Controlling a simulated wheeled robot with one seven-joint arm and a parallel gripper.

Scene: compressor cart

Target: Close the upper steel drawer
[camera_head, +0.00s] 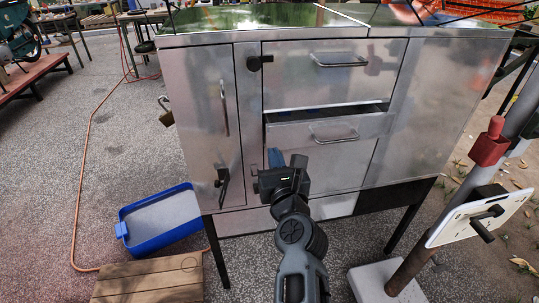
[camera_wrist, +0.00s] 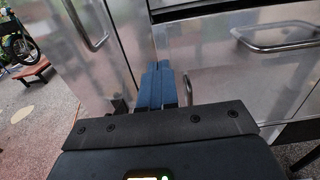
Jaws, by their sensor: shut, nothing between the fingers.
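The steel cabinet has a flat upper front (camera_head: 300,85) with a bar handle (camera_head: 338,60). Below it a steel drawer (camera_head: 290,134) stands pulled out, with a dark gap showing above its front edge. This drawer has its own bar handle (camera_head: 333,134); a bar handle (camera_wrist: 280,46) also shows at the right of the wrist view. My gripper (camera_head: 275,158) is in front of the cabinet, low and left of the drawer handle. Its blue fingers (camera_wrist: 156,84) are together and empty in the wrist view. Whether they touch the steel cannot be told.
A tall side door (camera_head: 205,120) with a long handle stands left of the drawers. A blue bin (camera_head: 160,222) and a wooden crate (camera_head: 150,280) are on the floor at left. A post with a red clamp (camera_head: 490,145) and white plate (camera_head: 480,215) stands at right.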

